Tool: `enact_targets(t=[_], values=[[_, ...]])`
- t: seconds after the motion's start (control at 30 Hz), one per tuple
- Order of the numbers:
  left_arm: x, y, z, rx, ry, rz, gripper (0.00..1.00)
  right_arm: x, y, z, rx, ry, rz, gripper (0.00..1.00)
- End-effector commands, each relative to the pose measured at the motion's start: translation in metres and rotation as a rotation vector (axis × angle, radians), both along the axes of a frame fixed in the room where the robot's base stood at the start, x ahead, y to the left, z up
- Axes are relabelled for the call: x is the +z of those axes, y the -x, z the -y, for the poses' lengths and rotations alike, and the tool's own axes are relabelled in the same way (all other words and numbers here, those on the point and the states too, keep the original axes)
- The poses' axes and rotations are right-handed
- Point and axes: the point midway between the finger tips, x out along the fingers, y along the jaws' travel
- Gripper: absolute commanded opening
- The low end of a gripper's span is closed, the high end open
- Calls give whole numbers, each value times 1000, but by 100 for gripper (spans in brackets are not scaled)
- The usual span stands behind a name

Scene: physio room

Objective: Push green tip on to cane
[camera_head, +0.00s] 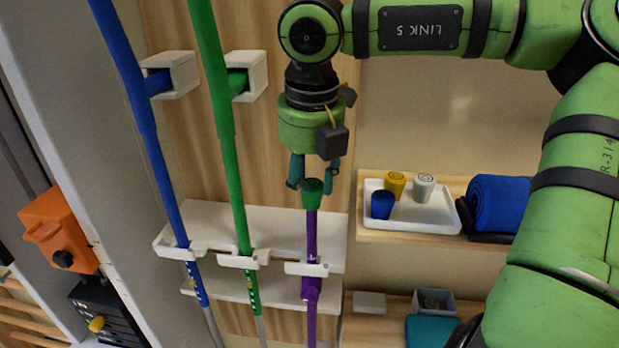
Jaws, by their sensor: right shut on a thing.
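The green tip (312,193) is a short, dark green cap in the right gripper. My right gripper (313,172) points down, with its fingers shut on the tip's upper part. The purple cane (311,236) stands upright directly below, in a front slot of the white rack (280,228). The tip's lower edge meets the cane's top end in the picture. I cannot tell how far the tip sits over the cane. My left gripper is not in view.
A green cane (228,150) and a blue cane (160,165) stand in the rack to the left, close by. At right, a white tray (437,214) holds small rolls beside a large blue roll (498,204). An orange box (62,232) is at far left.

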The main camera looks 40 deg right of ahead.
Motion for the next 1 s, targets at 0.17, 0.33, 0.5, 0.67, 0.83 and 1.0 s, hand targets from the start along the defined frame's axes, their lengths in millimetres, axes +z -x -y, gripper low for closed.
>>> enact_targets(t=[0.17,0.33,0.5,0.67,0.83,1.0], values=[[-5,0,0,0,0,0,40,-6,1,0,0,-1,-5,1],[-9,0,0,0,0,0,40,-10,1,0,-1,0,-6,1],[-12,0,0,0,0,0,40,-13,1,0,-1,0,-6,1],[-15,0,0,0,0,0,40,-16,1,0,-1,0,-6,1],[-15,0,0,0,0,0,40,-16,1,0,-1,0,-6,1],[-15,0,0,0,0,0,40,-15,0,0,0,-1,-4,68]])
